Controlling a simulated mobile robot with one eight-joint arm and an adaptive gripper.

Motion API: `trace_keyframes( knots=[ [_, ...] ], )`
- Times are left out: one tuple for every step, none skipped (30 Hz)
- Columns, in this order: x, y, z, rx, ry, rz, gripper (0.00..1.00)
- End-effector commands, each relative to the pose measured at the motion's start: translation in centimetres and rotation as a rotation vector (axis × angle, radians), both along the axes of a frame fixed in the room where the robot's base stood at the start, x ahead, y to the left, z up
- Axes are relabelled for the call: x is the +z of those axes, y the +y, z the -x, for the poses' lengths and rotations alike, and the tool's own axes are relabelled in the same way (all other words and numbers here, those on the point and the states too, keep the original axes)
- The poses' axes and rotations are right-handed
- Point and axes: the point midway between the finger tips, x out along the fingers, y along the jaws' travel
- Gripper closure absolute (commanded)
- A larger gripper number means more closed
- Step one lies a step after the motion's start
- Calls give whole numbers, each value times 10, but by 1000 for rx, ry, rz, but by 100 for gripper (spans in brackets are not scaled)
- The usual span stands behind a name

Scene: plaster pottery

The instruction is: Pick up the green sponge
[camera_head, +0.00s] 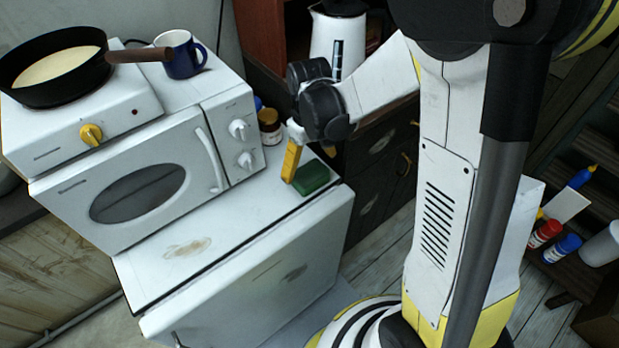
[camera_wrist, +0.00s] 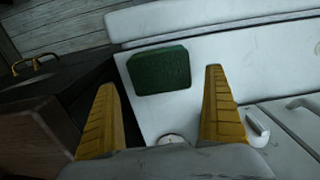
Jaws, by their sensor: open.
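The green sponge (camera_head: 312,177) lies on the white top of the low appliance (camera_head: 225,235), near its right corner. In the wrist view the sponge (camera_wrist: 159,70) shows whole, beyond and between my two yellow fingers. My gripper (camera_head: 296,160) is at the sponge's left side in the head view, with one yellow finger plainly visible. The wrist view shows my gripper (camera_wrist: 163,85) open, with nothing between the fingertips. I cannot tell the exact height of the fingertips above the surface.
A white microwave (camera_head: 150,180) stands left of my gripper, with a hotplate, a pan (camera_head: 60,68) and a blue mug (camera_head: 181,55) on top. A brown jar (camera_head: 269,126) stands just behind my gripper. A dark cabinet (camera_head: 375,160) with a white kettle (camera_head: 337,42) is to the right.

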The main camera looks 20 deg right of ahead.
Motion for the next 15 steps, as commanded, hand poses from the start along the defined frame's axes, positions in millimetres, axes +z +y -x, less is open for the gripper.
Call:
trace_keyframes(
  knots=[
    [-6,0,1,0,0,0,0],
    [-10,0,1,0,0,0,0],
    [-16,0,2,0,0,0,0],
    [-21,0,3,0,0,0,0],
    [-26,0,4,0,0,0,0],
    [-33,0,6,0,0,0,0],
    [-38,0,6,0,0,0,0],
    [-42,0,5,0,0,0,0],
    [-47,0,5,0,0,0,0],
    [-49,0,5,0,-1,0,0],
    [-50,0,5,0,-1,0,0],
    [-50,0,5,0,-1,0,0],
    [-50,0,6,0,-1,0,0],
    [-49,0,6,0,-1,0,0],
    [-49,0,6,0,-1,0,0]
  ],
)
